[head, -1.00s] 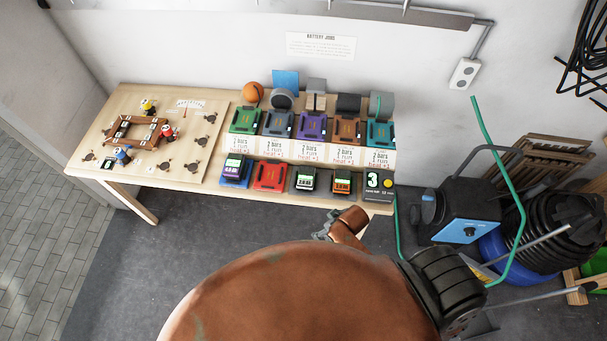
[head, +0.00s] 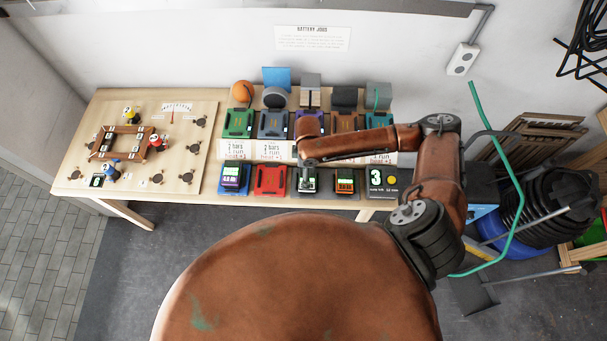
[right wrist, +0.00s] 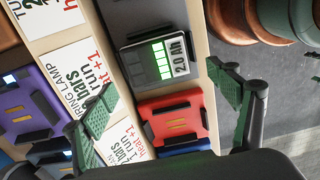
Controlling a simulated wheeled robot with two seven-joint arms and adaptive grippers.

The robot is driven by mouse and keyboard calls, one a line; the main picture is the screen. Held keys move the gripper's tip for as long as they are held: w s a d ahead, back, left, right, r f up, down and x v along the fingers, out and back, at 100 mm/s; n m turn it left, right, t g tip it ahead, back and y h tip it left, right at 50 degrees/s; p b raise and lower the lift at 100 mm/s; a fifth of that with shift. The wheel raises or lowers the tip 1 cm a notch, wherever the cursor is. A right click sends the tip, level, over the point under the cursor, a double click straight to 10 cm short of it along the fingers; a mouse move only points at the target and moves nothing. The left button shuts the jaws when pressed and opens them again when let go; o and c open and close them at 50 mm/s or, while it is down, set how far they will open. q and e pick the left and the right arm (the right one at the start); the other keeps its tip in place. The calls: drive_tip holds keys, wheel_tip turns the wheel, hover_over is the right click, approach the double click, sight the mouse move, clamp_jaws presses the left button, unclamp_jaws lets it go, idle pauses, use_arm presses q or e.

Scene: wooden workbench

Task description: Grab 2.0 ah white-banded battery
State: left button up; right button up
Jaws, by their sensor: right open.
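The white-banded battery (right wrist: 160,62) sits in a dark dock in the right wrist view, with a "2.0 Ah" label and lit green bars. In the head view the battery (head: 306,184) is in the front row, partly hidden by my right gripper (head: 308,164). My right gripper (right wrist: 165,100) is open and empty in the right wrist view. Its two green-padded fingers are spread wide, and the battery lies beyond them, between their directions. I cannot tell the exact height gap. My left gripper is not in view.
An empty red dock (head: 270,181) and a purple-banded battery (head: 231,176) stand left of it. An orange-banded battery (head: 345,181) and a counter box (head: 381,180) stand right. Coloured docks, including a green one (head: 237,123), line the back behind white cards. A board game (head: 135,145) fills the bench's left.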

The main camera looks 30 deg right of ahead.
drive_tip(key=shift+d+f, duration=0.15)
drive_tip(key=shift+f, duration=0.1)
wheel_tip(320, 180, down, 3)
drive_tip(key=shift+w+r, duration=0.15)
drive_tip(key=shift+r, duration=0.05)
wheel_tip(320, 180, down, 4)
drive_tip(key=shift+d+r+p, duration=0.1)
drive_tip(key=shift+r+p, duration=0.15)
drive_tip(key=shift+p, duration=0.15)
drive_tip(key=shift+f, duration=0.5)
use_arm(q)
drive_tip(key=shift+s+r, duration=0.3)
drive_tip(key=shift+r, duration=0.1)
use_arm(e)
drive_tip(key=shift+c, duration=0.7)
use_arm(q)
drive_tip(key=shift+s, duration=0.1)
use_arm(e)
drive_tip(key=c, duration=1.1)
